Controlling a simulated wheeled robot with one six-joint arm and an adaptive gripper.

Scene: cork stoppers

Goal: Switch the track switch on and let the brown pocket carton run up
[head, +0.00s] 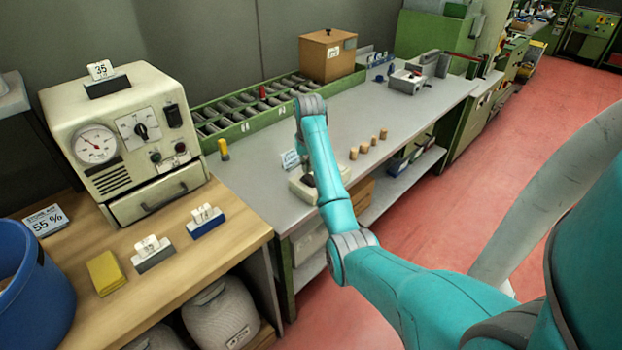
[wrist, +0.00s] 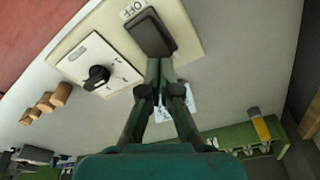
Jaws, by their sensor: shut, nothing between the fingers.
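The brown carton (head: 318,60) stands on the far end of the green roller track (head: 235,126) at the back of the grey bench. A cream control box (head: 302,190) sits on the bench, partly hidden by my arm. In the wrist view, the box carries a black rocker switch (wrist: 150,36) beside an "OFF" label. A white plate with a black knob (wrist: 97,76) is also on it. My gripper (wrist: 161,66) is shut and empty, its fingertips right at the edge of the rocker. I cannot tell whether they touch it. The head view mostly hides the gripper.
Several corks (head: 367,146) stand in a row right of the control box. A small card (head: 290,159) stands behind the box, and a yellow object (head: 224,150) stands near the track. A cream machine (head: 120,135) stands at the left.

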